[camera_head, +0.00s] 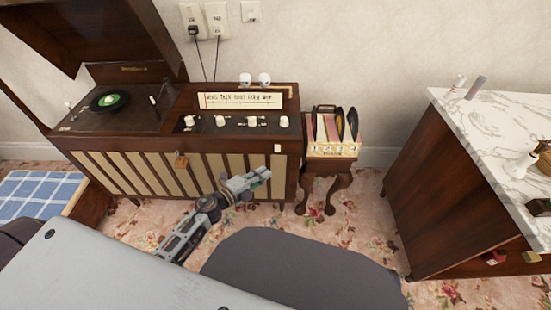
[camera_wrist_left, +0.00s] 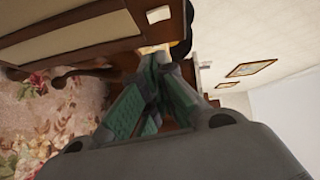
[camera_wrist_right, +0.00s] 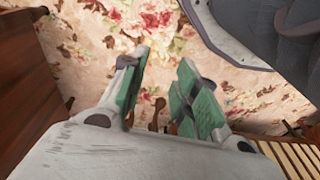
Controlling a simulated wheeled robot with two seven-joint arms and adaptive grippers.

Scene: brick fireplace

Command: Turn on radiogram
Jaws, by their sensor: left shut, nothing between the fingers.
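The radiogram (camera_head: 250,146) is a dark wooden cabinet with cream front panels, its left lid raised over a turntable with a record (camera_head: 108,100). Its top has a lit-looking dial (camera_head: 240,100) and several white knobs (camera_head: 254,121). A small white button (camera_head: 277,148) sits on the front near the right end. My left gripper (camera_head: 264,174) is shut and empty, in front of the cabinet and a little below that button, apart from it. In the left wrist view, its fingers (camera_wrist_left: 147,68) meet beside the wooden front. My right gripper (camera_wrist_right: 160,75) is open and empty above the carpet.
A small stand (camera_head: 330,160) with records is right of the radiogram. A marble-topped cabinet (camera_head: 425,180) stands at the right, with bottles on top. A blue checked cushion (camera_head: 38,192) is at the left. Patterned carpet lies between.

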